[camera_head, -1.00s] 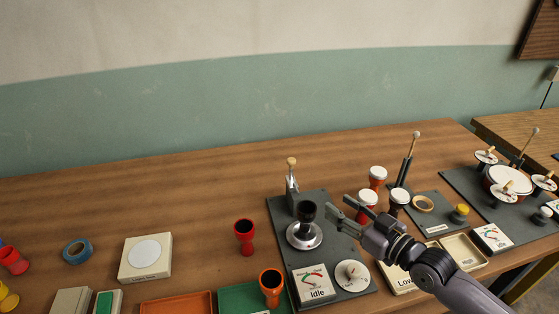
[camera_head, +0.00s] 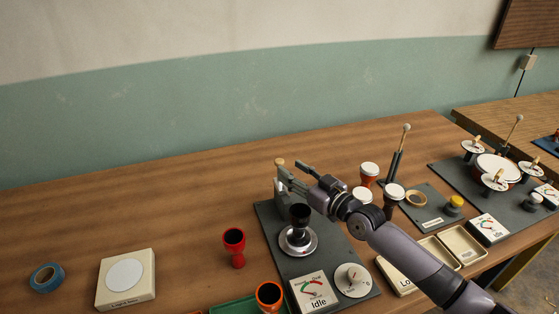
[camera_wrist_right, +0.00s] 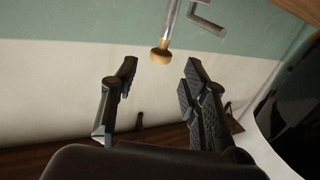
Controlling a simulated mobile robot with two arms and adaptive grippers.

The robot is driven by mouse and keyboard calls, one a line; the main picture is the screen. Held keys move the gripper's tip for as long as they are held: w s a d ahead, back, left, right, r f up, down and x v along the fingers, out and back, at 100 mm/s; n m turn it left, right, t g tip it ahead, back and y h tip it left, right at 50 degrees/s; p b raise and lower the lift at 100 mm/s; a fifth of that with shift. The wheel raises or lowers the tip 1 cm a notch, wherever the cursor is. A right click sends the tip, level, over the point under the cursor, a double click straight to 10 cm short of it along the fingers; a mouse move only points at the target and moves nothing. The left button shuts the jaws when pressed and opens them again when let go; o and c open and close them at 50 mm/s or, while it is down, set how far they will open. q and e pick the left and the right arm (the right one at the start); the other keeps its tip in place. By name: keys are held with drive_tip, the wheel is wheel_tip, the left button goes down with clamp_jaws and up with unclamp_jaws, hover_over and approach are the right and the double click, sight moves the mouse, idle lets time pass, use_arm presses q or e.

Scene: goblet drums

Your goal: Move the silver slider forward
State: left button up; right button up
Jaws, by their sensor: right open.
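The silver slider (camera_head: 280,185) stands at the back left of a dark panel (camera_head: 268,228). It carries a light wooden knob (camera_head: 280,162) on top. In the right wrist view the knob (camera_wrist_right: 160,55) and a silver rod (camera_wrist_right: 169,22) appear near the top, just beyond the gap between the fingers. My right gripper (camera_head: 294,172) is open and empty beside the slider in the head view; I cannot tell whether a finger touches it. It also shows in the right wrist view (camera_wrist_right: 160,82). My left gripper is not in view.
A black drum (camera_head: 299,215) sits in a silver ring below my gripper. A gauge reading Idle (camera_head: 315,291) and a dial (camera_head: 352,280) lie at the panel's front. Red-and-white drums (camera_head: 369,172) stand right. The table behind the panel is clear.

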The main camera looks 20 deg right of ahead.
sight(283, 164)
drive_tip(key=x, duration=0.5)
drive_tip(key=shift+w+a, duration=0.1)
drive_tip(key=shift+w, duration=0.15)
drive_tip(key=shift+w+a, duration=0.15)
drive_tip(key=shift+w, duration=0.1)
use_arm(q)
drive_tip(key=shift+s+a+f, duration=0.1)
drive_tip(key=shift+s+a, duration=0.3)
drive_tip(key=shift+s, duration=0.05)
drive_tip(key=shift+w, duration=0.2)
use_arm(e)
clamp_jaws()
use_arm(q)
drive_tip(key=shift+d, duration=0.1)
